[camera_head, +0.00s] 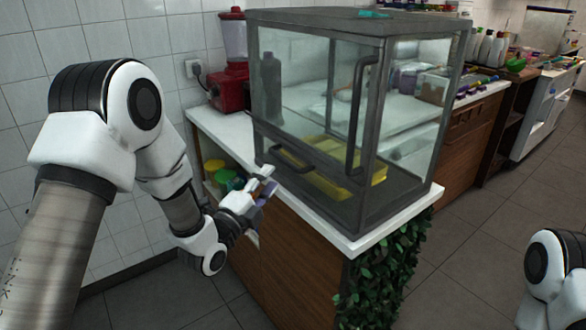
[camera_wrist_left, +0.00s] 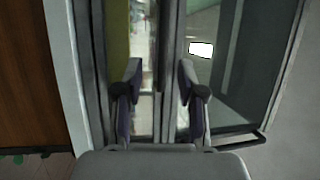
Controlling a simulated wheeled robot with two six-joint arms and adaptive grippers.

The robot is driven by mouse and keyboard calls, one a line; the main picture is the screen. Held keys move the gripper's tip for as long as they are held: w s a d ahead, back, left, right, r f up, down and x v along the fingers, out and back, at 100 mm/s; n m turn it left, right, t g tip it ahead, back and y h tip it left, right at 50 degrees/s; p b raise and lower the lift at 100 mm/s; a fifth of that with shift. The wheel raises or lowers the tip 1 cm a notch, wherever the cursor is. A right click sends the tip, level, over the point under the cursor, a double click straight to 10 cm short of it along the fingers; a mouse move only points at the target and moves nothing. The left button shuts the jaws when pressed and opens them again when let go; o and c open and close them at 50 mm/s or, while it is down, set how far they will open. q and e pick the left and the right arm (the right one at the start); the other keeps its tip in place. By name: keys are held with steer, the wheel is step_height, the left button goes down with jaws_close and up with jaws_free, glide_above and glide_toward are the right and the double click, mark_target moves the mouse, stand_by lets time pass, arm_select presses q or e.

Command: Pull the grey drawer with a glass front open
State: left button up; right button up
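The glass case (camera_head: 300,95) has a dark grey frame and stands on a white counter. A short grey bar handle (camera_head: 291,159) sits low on its glass front, which appears closed. I cannot clearly make out a separate drawer outline. My left gripper (camera_head: 270,180) is in front of this lower handle, with its fingers open. In the left wrist view the two fingertips (camera_wrist_left: 159,82) are apart, facing the grey frame and glass. A dark upright bar shows between them, and I cannot tell whether they touch it. My right gripper is out of view.
A taller grey handle (camera_head: 360,115) is near the case's front corner. A yellow tray (camera_head: 375,174) lies inside. The white counter edge (camera_head: 335,236) runs below the case, with leafy greenery (camera_head: 375,285) under its corner. A red blender (camera_head: 230,85) stands behind at left.

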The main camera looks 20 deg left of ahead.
mark_target(285, 160)
arm_select(q)
steer(key=p+x, duration=0.1)
steer(key=x, duration=0.6)
steer(key=shift+w+d+r, duration=0.2)
steer(key=shift+w, duration=0.1)
jaws_close()
